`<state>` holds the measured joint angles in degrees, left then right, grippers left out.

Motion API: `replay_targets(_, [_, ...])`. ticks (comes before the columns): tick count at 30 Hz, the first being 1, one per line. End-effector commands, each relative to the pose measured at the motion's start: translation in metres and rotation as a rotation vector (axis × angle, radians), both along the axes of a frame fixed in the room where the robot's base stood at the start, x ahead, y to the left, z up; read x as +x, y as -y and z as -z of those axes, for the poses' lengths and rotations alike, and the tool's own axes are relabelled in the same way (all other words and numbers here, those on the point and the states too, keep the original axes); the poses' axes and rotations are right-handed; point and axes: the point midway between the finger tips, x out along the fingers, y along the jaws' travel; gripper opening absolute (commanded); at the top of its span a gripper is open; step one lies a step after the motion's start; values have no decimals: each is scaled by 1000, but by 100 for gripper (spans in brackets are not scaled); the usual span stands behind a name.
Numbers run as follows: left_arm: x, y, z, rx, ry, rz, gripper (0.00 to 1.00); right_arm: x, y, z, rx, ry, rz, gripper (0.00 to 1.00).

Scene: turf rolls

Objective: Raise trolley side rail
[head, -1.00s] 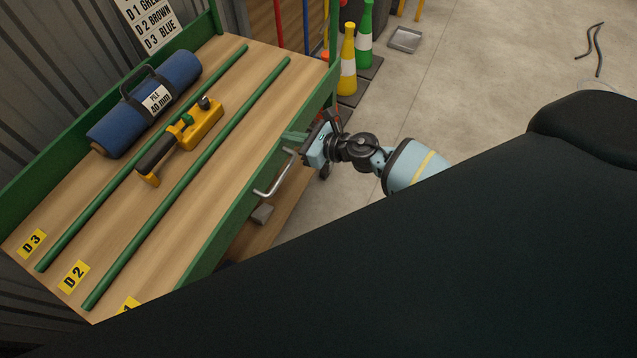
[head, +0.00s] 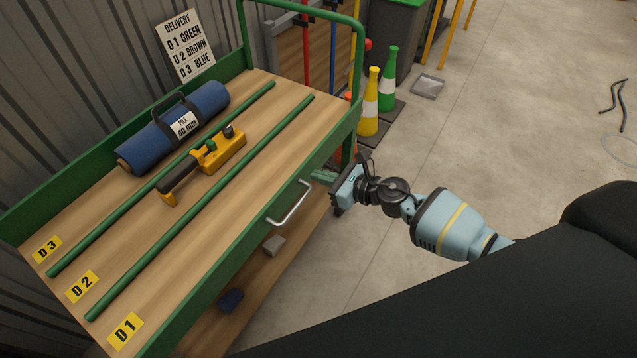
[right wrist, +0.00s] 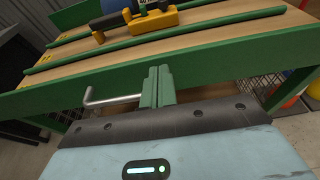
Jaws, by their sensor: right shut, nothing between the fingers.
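The green trolley's near side rail (head: 237,243) runs along the deck's front edge. Its top looks about level with the deck, though its exact position is hard to judge. A bent silver handle (head: 291,205) sticks out from it. My right gripper (head: 322,176) is shut and empty, to the right of the handle near the rail's far end. In the right wrist view my green fingers (right wrist: 157,86) are together, pointing at the side rail (right wrist: 215,67). The handle (right wrist: 112,99) is just left of them, with no grip on it. My left gripper is not in view.
A blue turf roll (head: 173,127), a yellow tool (head: 205,165) and two green rods lie on the deck. A grey block (head: 274,244) and a dark blue object (head: 230,300) are on the lower shelf.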

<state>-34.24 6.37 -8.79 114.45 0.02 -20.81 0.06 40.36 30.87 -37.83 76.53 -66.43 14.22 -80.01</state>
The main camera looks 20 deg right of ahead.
Motion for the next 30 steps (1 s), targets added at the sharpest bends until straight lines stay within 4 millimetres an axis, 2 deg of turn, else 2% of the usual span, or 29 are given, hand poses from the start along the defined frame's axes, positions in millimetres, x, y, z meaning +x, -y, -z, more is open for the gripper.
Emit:
replay_targets(3, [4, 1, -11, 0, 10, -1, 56, -13, 12, -24, -3, 8, -3, 0])
replay_targets(6, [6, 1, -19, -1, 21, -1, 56, -25, 21, -40, -4, 9, -2, 0])
replay_targets(12, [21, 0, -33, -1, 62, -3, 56, -44, 36, -61, -2, 5, -1, 0])
replay_targets(18, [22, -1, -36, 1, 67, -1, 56, -54, 42, -70, 0, 1, -2, 0])
replay_targets(30, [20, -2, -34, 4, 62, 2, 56, -56, 43, -71, 2, -2, 0, 0])
